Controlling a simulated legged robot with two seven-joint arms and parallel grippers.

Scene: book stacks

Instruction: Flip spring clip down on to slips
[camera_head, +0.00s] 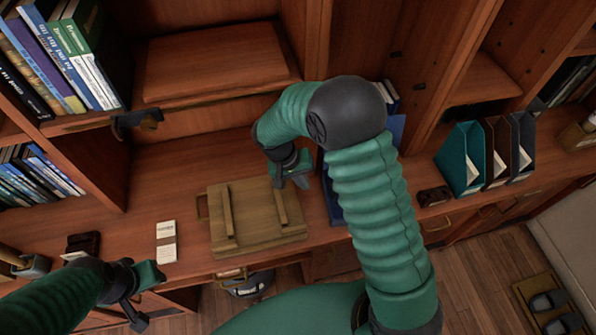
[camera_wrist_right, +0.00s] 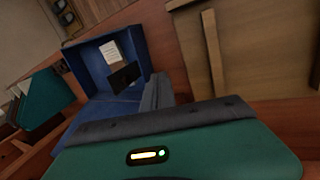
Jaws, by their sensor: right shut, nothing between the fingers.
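An open blue box (camera_wrist_right: 88,62) shows in the right wrist view, with a small white sheet with print (camera_wrist_right: 111,52), which looks like the slips, inside it. A dark flat plate (camera_wrist_right: 124,76), possibly the spring clip, shows just below the sheet; I cannot tell whether it touches it. In the head view my arm hides most of the box; a blue strip (camera_head: 331,200) shows beside it. My right gripper (camera_head: 301,182) is shut and empty, between the box and a wooden board. My left gripper (camera_head: 138,298) is low at the left, near the desk's front edge; its jaw opening is unclear.
The wooden board (camera_head: 252,222) with two raised strips lies on the desk. A pale stack of paper (camera_head: 166,242) lies left of it. Upright file holders (camera_head: 460,160) stand at the right. Book-filled shelves (camera_head: 60,60) rise at the left.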

